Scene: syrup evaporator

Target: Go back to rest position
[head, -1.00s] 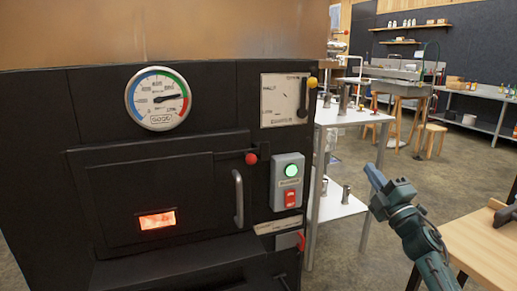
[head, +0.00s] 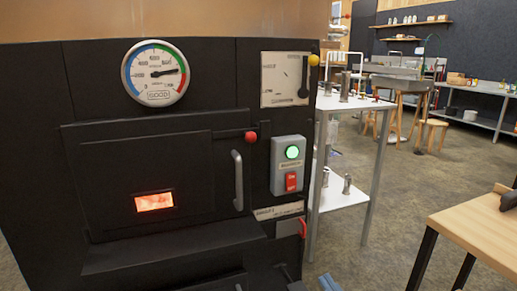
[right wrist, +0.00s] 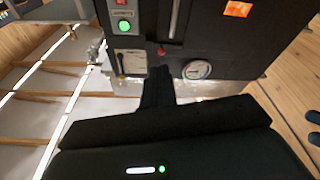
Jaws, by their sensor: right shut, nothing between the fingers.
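Only the tip of my right gripper (head: 329,283) shows in the head view, as blue-grey fingers at the bottom edge, low in front of the evaporator's right side. In the right wrist view its dark fingers (right wrist: 156,88) are together and empty, pointing toward the evaporator front, which appears upside down. My left gripper is not in view. The black evaporator front (head: 90,120) stands close ahead, with its firebox door (head: 150,170) shut and an orange glow in the small window (head: 154,201).
A round gauge (head: 155,72), a control box with a lit green button (head: 292,152) and a door handle (head: 238,180) are on the front. A white shelf table (head: 350,105) stands to the right. A wooden table (head: 480,232) is at far right. Open floor lies between them.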

